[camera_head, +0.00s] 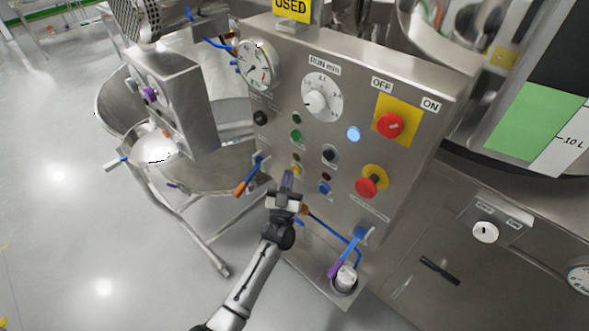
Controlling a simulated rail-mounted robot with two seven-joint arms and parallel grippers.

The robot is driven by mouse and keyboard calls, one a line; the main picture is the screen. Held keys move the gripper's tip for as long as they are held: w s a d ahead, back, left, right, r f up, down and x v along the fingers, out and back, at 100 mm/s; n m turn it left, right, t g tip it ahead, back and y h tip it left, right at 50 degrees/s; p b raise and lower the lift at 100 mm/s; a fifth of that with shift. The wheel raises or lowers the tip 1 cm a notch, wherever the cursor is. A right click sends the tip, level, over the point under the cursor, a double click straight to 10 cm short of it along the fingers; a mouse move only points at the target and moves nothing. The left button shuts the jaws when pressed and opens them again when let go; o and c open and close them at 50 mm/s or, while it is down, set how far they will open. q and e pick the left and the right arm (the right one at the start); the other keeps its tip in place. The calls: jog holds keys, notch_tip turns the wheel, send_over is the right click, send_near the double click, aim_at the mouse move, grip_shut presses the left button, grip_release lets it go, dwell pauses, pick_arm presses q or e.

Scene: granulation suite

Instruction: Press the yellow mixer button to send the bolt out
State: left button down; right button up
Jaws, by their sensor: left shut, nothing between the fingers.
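The yellow mixer button (298,170) is on the lower left of the steel control panel (290,80), below a small dim lamp. My left gripper (288,174) is shut and empty, its fingertips just left of the yellow button and very close to it. I cannot tell whether they touch it. My left arm reaches up to the panel from the bottom of the picture. I cannot make out a bolt. My right gripper is not in view.
A green button (296,134), a black knob (329,152) and a blue button (324,188) are close by. A red emergency stop (368,186) and a red rotary switch (390,124) are further right. Blue-handled valves (252,175) and a steel bowl (215,165) stand left.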

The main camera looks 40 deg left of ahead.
pick_arm(q)
jog(key=shift+s+a, duration=0.1)
jog(key=shift+s, duration=0.4)
jog(key=s+p, duration=0.2)
jog(key=s, duration=0.1)
jog(key=s+p, duration=0.1)
jog(key=s, duration=0.1)
jog(key=shift+a, duration=0.3)
dwell(0.9)
dwell(0.7)
dwell(0.6)
